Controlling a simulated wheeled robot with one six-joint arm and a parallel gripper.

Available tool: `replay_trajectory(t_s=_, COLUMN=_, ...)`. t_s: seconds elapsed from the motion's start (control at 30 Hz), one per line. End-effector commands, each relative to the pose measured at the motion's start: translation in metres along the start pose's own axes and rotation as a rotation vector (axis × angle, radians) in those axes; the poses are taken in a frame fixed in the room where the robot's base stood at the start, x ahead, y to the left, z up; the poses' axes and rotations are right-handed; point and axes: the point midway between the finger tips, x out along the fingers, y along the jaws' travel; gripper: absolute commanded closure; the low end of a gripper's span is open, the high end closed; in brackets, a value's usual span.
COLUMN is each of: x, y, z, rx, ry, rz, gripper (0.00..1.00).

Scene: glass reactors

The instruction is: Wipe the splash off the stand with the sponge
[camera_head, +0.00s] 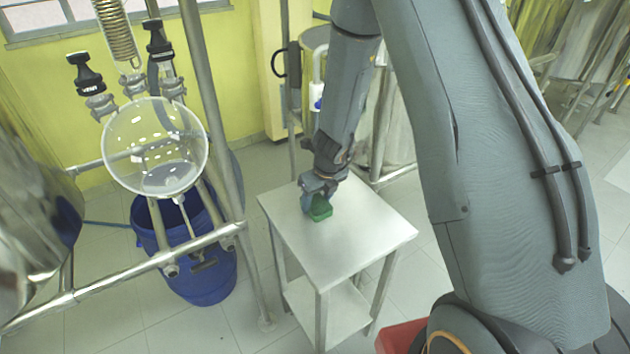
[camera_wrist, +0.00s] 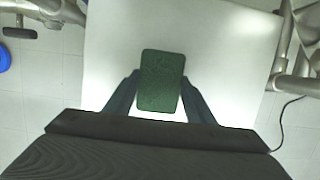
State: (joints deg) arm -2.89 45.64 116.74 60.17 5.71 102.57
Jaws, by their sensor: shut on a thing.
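The green sponge (camera_head: 320,209) is at the top of the metal stand (camera_head: 365,234), near its middle-left. It also shows in the wrist view as a dark green block (camera_wrist: 161,80) between the two fingers. My gripper (camera_head: 318,194) is shut on the sponge from above, and in the wrist view the fingers (camera_wrist: 160,98) sit at its two sides. The sponge looks at or very close to the stand's top; I cannot tell if it touches. No splash shows on the visible part of the stand top (camera_wrist: 225,50); any under the sponge or gripper is hidden.
A round glass vessel (camera_head: 155,150) on a metal pipe frame (camera_head: 215,120) stands left of the stand, with a blue barrel (camera_head: 205,275) under it. A red object (camera_head: 400,337) is at the front right of the stand. The stand has a lower shelf (camera_head: 325,310).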

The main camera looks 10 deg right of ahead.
Motion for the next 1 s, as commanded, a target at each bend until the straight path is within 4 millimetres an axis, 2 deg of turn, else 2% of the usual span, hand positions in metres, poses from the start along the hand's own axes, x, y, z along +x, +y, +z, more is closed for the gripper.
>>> replay_trajectory(t_s=0.13, x=-0.007, y=0.002, z=0.001, rx=0.003, ry=0.002, rz=0.000, gripper=0.75)
replay_trajectory(t_s=0.2, x=-0.023, y=0.001, z=0.006, rx=-0.002, ry=0.000, rz=-0.005, gripper=0.75)
replay_trajectory(t_s=0.47, x=-0.035, y=0.001, z=0.008, rx=0.003, ry=0.002, rz=-0.004, gripper=0.75)
replay_trajectory(t_s=1.0, x=-0.072, y=0.000, z=0.021, rx=0.002, ry=-0.002, rz=-0.005, gripper=0.75)
